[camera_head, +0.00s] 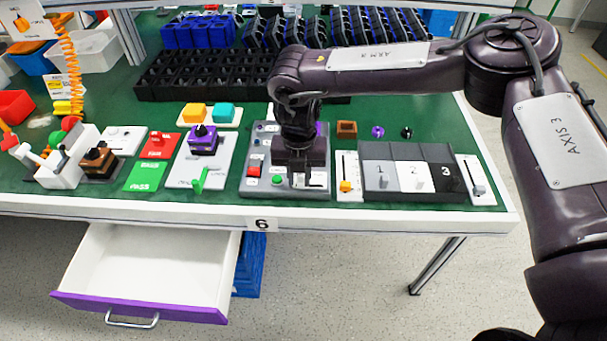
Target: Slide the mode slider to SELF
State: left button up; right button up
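My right gripper (300,180) reaches down over the right part of the grey control panel (258,188), its fingers at or just above the panel face. The finger gap is too small and dark to tell whether it is open or shut. The panel shows a red button (254,171), a green button (278,181) and light slots around the fingers. No SELF label is readable, and the gripper hides part of the panel. I cannot tell which slider is the mode slider. Right of the panel, a white slider plate has an orange knob (346,186). My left gripper is not in view.
A block numbered 1 to 3 (415,160) and a grey-knobbed slider (478,188) stand to the right. A purple-topped device (203,140) and red (159,145) and green (146,175) cards lie left. Black trays (200,75) stand behind. An open drawer (150,265) juts out below.

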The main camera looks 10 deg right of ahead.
aim_at(298, 180)
jog(key=shift+o, duration=1.4)
jog(key=shift+a, duration=0.15)
jog(key=shift+r, duration=0.1)
notch_tip(298, 180, up, 8)
jog(key=shift+f+b, duration=0.2)
jog(key=shift+b, duration=0.2)
